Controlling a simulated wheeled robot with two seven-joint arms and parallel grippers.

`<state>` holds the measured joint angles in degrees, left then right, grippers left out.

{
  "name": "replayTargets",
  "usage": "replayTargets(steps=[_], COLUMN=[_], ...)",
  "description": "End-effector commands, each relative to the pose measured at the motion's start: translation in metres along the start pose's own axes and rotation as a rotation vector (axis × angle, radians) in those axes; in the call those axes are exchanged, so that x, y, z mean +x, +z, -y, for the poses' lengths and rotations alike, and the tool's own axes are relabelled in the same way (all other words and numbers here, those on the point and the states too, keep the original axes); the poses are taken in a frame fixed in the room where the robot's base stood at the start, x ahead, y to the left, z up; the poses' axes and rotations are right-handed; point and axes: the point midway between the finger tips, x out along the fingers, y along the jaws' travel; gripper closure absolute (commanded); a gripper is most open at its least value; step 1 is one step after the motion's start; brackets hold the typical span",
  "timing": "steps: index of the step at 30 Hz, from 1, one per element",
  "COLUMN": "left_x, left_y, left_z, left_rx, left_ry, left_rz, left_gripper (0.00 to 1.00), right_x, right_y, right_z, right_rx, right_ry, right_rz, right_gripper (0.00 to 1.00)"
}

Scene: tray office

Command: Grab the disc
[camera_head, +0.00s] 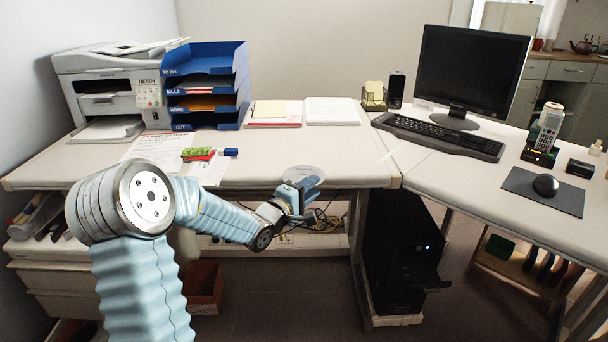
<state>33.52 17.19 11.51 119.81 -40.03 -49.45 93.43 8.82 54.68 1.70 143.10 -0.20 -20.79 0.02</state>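My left gripper (300,192) is at the near side of the disc, just in front of the desk edge, and overlaps the disc in the picture. The fingers are small and partly hidden, so I cannot tell whether they are open around the disc's rim or shut on it. I also cannot tell whether the disc rests on the desk. My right gripper is out of view.
The left desk (250,170) holds a printer (120,85), blue letter trays (205,85), papers and small office items. The right desk holds a keyboard (440,136), monitor (470,70), phone and mouse. A black computer tower (400,250) stands below. The desk around the disc is clear.

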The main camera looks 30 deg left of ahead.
Motion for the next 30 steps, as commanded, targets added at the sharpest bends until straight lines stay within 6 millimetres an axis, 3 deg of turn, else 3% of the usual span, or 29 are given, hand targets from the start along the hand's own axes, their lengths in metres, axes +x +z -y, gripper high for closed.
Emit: replayTargets(steps=[3,10,17,30], left_x=[0.0111,0.0125,0.0123,0.0122], left_y=[0.0003,0.0,0.0001,0.0], left_z=[-0.0001,0.0001,0.0001,-0.0016], left_rx=[0.0,0.001,0.001,0.001], left_ry=[0.0,0.001,0.0,0.0], left_rz=[0.001,0.0,0.0,0.0], left_gripper=[0.67,0.67,1.0,1.0], right_x=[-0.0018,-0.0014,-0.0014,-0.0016], right_y=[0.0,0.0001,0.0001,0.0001], right_z=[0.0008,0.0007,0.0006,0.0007], right_rx=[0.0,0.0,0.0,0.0], right_ry=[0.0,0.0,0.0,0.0], right_rz=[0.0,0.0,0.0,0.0], right_gripper=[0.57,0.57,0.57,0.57])
